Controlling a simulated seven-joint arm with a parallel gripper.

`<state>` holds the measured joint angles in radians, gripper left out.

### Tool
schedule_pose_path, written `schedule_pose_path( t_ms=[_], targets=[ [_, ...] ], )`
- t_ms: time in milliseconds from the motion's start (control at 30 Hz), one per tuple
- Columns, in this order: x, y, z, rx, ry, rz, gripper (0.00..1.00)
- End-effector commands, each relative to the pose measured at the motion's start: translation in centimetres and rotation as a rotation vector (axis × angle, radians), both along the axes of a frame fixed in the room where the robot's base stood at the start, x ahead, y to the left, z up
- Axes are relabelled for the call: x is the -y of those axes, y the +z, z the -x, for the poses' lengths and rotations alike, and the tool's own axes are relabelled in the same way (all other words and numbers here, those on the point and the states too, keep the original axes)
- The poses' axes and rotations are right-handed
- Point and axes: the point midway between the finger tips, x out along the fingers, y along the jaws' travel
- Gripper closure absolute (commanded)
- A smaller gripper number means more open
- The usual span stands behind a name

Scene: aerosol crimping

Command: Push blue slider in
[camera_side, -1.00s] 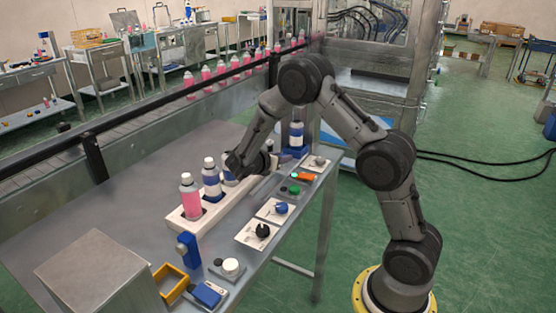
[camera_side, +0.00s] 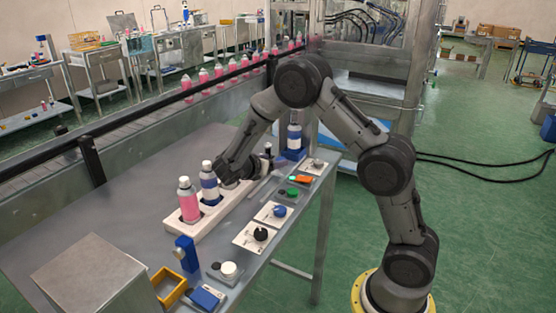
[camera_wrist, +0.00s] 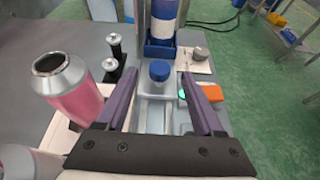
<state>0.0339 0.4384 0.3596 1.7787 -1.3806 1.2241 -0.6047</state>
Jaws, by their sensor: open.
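A round blue knob (camera_wrist: 159,70) sits on a light grey sliding block at the near end of a metal track in the wrist view. Directly behind it, a blue holder (camera_wrist: 161,47) carries an upright white and blue bottle (camera_wrist: 163,20). The same holder (camera_side: 293,155) and bottle (camera_side: 294,134) stand at the far end of the bench in the side view. My gripper (camera_wrist: 160,85) is open, with purple-grey fingers on either side of the knob and nothing held. In the side view my gripper (camera_side: 257,164) is low over the bench; its fingers are hard to make out.
A white rack (camera_side: 205,226) with bottles stands left of the gripper. A pink open-topped can (camera_wrist: 70,88) is close to the left finger. A green button (camera_wrist: 183,94) and orange part (camera_wrist: 212,92) lie right. Dial panels (camera_side: 272,213) line the bench edge.

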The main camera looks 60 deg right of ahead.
Motion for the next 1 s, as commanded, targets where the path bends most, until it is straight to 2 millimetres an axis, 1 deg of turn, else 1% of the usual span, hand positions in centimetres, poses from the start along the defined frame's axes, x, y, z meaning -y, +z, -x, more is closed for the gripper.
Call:
schedule_pose_path(
  t_ms=[33, 200, 300, 400, 600, 933, 1000],
  targets=[
    [-1.3, 0.5, -0.1, 0.002, 0.006, 0.000, 0.31],
    [-4.7, 2.0, -0.1, 0.003, 0.005, 0.001, 0.31],
    [-6.3, 2.7, -0.1, 0.003, 0.003, 0.000, 0.31],
    [-7.5, 3.2, -0.1, 0.002, 0.002, 0.001, 0.31],
    [-8.7, 3.7, 0.0, 0.001, 0.000, 0.001, 0.31],
    [-8.7, 3.7, 0.0, 0.001, -0.004, 0.001, 0.31],
    [-8.5, 4.3, 0.1, 0.017, -0.008, -0.002, 0.31]
  ],
)
